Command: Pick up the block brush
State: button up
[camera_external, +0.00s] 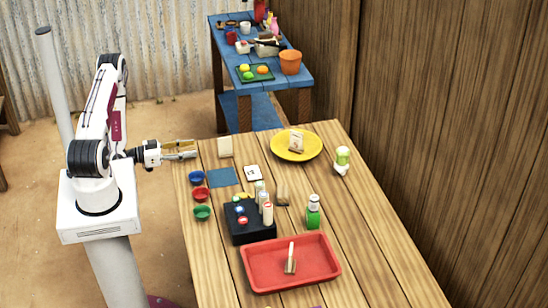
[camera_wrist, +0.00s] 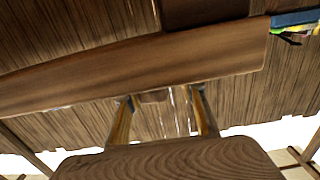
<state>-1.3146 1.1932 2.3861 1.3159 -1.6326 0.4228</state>
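I cannot tell for certain which thing is the block brush. My gripper (camera_external: 193,149) points right, level, over the table's far left edge, well away from both. Its two fingers are apart with nothing seen held; they also show in the wrist view (camera_wrist: 162,98). Neither candidate is clear in the wrist view.
The wooden table (camera_external: 365,255) bears a red tray (camera_external: 331,274), a black box (camera_external: 250,229), a yellow plate (camera_external: 310,151), a green bottle (camera_external: 313,217), a green-and-white bottle (camera_external: 342,160) and coloured bowls (camera_external: 201,194). A blue bench (camera_external: 228,72) stands behind.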

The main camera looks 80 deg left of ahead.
aim_at(200, 154)
jog(key=shift+w+f, duration=0.1)
jog(key=shift+w, duration=2.05)
grip_shut()
